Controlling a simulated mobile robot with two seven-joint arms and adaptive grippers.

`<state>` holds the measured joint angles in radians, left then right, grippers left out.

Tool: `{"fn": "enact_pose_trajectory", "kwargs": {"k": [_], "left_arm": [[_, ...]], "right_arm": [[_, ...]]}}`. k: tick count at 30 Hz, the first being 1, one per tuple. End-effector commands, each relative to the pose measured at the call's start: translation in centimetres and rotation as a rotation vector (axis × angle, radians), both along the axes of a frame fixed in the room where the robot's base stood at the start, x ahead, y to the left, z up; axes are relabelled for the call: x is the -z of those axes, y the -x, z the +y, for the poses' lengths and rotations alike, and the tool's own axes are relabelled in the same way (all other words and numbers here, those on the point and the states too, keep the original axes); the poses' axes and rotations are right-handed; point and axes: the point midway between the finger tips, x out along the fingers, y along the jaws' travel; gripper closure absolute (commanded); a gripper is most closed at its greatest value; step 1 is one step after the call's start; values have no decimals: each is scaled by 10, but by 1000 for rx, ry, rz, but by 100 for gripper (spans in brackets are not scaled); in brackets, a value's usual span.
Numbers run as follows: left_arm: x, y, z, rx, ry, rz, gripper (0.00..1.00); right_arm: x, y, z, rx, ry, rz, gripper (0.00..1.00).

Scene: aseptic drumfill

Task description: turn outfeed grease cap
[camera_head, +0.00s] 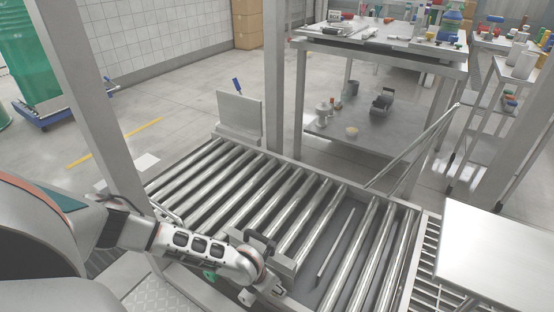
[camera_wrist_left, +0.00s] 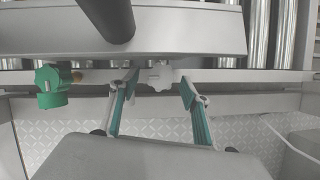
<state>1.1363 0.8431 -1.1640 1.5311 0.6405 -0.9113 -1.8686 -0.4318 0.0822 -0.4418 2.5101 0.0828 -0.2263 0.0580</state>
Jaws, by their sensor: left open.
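My left gripper (camera_wrist_left: 159,88) is open in the left wrist view, its two green-padded fingers spread toward the side rail of the roller conveyor (camera_wrist_left: 230,76). A small pale lobed knob (camera_wrist_left: 160,77) on the rail shows between the fingertips; I cannot tell whether they touch it. A green cap-like fitting (camera_wrist_left: 52,87) on a brass stem sits on the rail to the left, apart from the fingers. I cannot tell which of the two is the grease cap. In the head view, green (camera_head: 210,275) shows below my left arm, and the gripper's fingertips are not clear. My right gripper is not in view.
A metal block with a dark handle (camera_head: 262,245) stands on the rollers beside my left wrist. A grey post (camera_head: 95,100) rises close to my left arm. A bench (camera_head: 380,50) with tools stands behind, and a bare steel table (camera_head: 495,250) stands at right.

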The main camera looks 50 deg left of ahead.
Motion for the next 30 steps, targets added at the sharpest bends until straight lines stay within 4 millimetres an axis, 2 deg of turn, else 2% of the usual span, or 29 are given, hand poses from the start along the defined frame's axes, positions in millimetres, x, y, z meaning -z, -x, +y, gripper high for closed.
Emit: {"fn": "enact_pose_trajectory", "kwargs": {"k": [1, 3, 11, 12, 16, 17, 25, 30], "left_arm": [[7, 0, 0, -1, 1, 4, 53], [8, -2, 0, -1, 0, 1, 53], [6, -6, 0, -1, 1, -4, 53], [6, -6, 0, -1, 1, -4, 56], [6, -5, 0, -1, 1, -4, 90], [6, -5, 0, -1, 1, -4, 91], [5, -6, -1, -15, 1, -5, 91], [2, -8, -2, -74, 2, -8, 91]], "right_arm": [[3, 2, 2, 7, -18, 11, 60], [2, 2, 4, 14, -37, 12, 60], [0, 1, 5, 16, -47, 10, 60], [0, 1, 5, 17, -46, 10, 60], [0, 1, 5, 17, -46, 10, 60], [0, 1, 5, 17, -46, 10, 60], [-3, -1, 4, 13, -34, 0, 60], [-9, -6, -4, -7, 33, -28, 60]]}}
